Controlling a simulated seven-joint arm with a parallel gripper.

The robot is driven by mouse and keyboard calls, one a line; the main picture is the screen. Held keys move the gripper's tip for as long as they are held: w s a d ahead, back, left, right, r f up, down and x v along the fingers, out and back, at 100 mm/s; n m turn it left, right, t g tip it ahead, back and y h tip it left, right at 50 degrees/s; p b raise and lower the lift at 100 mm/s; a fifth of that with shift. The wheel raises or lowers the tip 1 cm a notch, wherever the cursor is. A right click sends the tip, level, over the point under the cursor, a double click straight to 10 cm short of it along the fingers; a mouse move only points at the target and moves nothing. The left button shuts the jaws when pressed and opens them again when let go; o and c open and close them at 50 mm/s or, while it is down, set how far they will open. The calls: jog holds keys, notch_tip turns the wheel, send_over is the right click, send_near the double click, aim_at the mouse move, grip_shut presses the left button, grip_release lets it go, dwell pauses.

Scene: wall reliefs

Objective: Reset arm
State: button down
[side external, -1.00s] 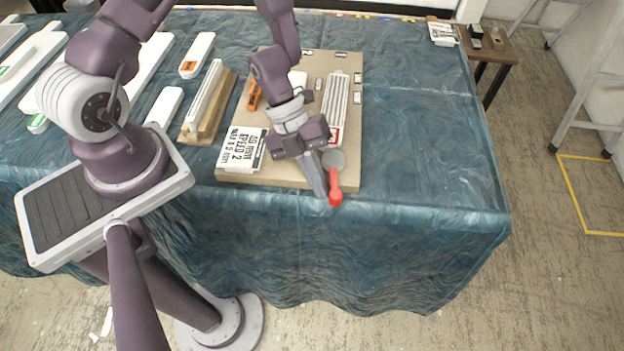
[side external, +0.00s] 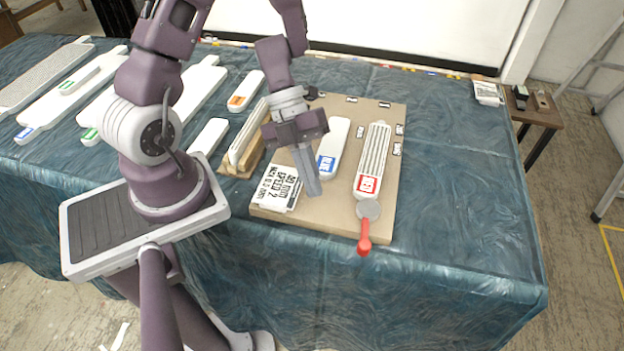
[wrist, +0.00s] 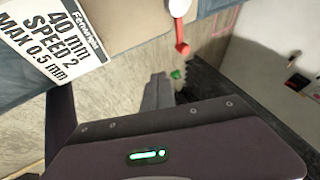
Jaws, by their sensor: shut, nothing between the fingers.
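My gripper (side external: 313,190) is shut and empty. In the side external view its fingers point down over the near part of the tan board (side external: 330,207), between the printed card and the red-handled clamp (side external: 364,232). In the wrist view the shut fingers (wrist: 158,92) show with the card (wrist: 62,42) at the upper left and the red handle (wrist: 181,36) above. I cannot tell how high the fingertips are above the board.
On the board lie a white piece with a blue label (side external: 334,145), a ribbed white piece with a red label (side external: 374,155) and the card (side external: 279,188). A wooden holder (side external: 240,160) stands left.

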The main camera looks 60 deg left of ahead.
jog(key=w+a+r+n+t+y, duration=0.4)
jog(key=w+r+n+t, duration=0.1)
jog(key=w, duration=0.3)
jog(key=a+r+n+t+y, duration=0.3)
jog(key=a+r+n+y, duration=0.3)
jog(key=r+n, duration=0.4)
jog(key=s+d+r+n+h, duration=0.1)
jog(key=s+d+r+n, duration=0.1)
jog(key=s+d+n, duration=0.1)
jog(key=s+d+r+n+g, duration=0.1)
jog(key=s+d+r+n, duration=0.2)
jog(key=s+n, duration=0.2)
jog(key=s+d+r+n+g+h, duration=0.1)
jog(key=s+n, duration=0.3)
jog(key=s, duration=0.4)
jog(key=shift+s+d+r+h, duration=0.25)
jog(key=shift+d+r+h, duration=0.05)
jog(key=shift+d+r, duration=0.6)
